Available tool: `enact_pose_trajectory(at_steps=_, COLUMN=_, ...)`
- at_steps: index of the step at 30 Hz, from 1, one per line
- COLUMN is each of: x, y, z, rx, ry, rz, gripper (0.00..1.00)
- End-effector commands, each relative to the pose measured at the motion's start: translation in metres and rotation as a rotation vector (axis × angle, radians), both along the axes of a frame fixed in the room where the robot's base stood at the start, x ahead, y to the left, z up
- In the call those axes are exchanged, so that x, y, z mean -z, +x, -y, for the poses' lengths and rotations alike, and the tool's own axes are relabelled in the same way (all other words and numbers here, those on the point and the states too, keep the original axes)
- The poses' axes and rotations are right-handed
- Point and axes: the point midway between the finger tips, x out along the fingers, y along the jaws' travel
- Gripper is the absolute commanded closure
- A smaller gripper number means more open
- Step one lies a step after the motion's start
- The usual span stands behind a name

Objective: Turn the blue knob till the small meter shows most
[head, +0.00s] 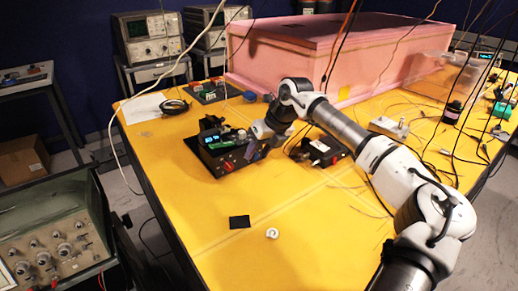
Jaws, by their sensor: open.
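The display's reading is too small to read. Small parts, including a red one and a dark purple one, show on the box's right side. I cannot make out a blue knob for certain; it may be hidden by my gripper or too small to see. My gripper (258,137) points down at the box's right side, open. Whether its fingers are around or touching anything I cannot tell.
A second black box (320,151) stands close to the right. Behind are a large pink foam enclosure (310,45), a small board (206,92) and a blue item (250,96). Cables hang and lie at right. The front holds a black square (239,222) and white ring (272,233), otherwise clear.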

Motion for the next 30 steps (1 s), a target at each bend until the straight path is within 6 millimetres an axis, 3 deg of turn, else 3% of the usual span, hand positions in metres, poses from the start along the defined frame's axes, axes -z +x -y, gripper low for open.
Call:
enact_pose_trajectory(at_steps=10, x=0.0045, y=0.0009, z=-0.0018, rx=0.000, ry=-0.001, rz=0.000, gripper=0.57)
enact_pose_trajectory(at_steps=20, x=0.0042, y=0.0008, z=-0.0017, rx=0.000, ry=0.000, rz=0.000, gripper=0.99)
enact_pose_trajectory(at_steps=30, x=0.0036, y=0.0019, z=-0.0005, rx=0.001, ry=0.039, rz=-0.028, gripper=1.00)
